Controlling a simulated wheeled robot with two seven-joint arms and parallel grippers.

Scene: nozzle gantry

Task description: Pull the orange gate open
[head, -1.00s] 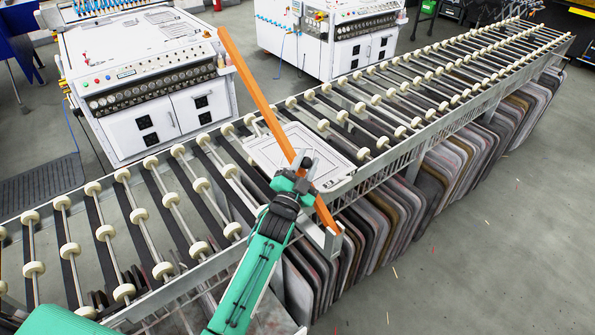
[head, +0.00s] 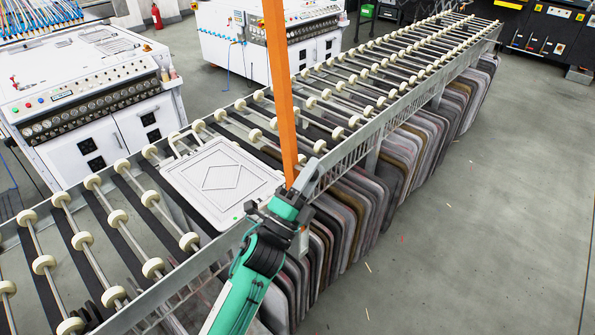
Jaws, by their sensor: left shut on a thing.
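The orange gate (head: 281,85) is a long flat bar that rises from the near rail of the roller conveyor to the top edge of the head view. It stands nearly upright in the picture, to the right of the white panel (head: 219,182) lying on the rollers. My left gripper (head: 290,191) is shut on the gate at its lower visible end. The gripper and wrist hide the bar below that point. My right gripper does not show.
The roller conveyor (head: 395,92) runs from the lower left to the upper right. Several slabs (head: 349,205) stand under it. White control cabinets (head: 95,115) stand behind it. The floor (head: 470,240) on the right is clear.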

